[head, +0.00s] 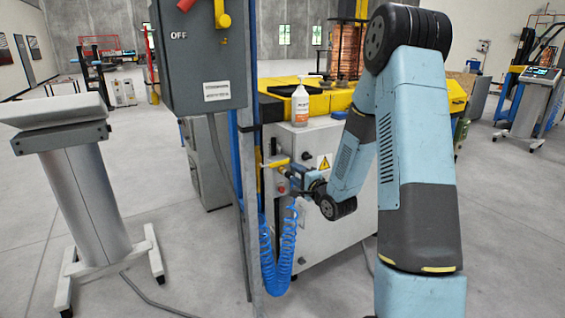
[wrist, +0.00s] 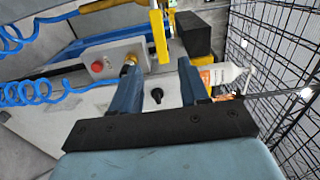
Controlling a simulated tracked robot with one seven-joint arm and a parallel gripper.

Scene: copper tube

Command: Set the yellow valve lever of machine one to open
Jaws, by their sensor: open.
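The yellow valve lever (head: 277,162) is on the upper left of the grey machine cabinet (head: 340,225), lying roughly level in the head view. In the wrist view the yellow lever (wrist: 160,38) is a flat bar, and its near end lies between my two blue fingertips. A brass fitting (wrist: 131,60) sits beside it. My gripper (head: 293,168) is close in front of the lever in the head view. In the wrist view my gripper (wrist: 158,66) is open, with a gap on both sides of the lever. Contact cannot be told. No machine number is readable.
A red button (wrist: 97,66) and a black knob (wrist: 156,95) are on the panel nearby. Blue coiled hose (head: 278,255) hangs below. A grey switch box (head: 203,60) and post stand at left. Wire mesh (wrist: 285,60) shows right.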

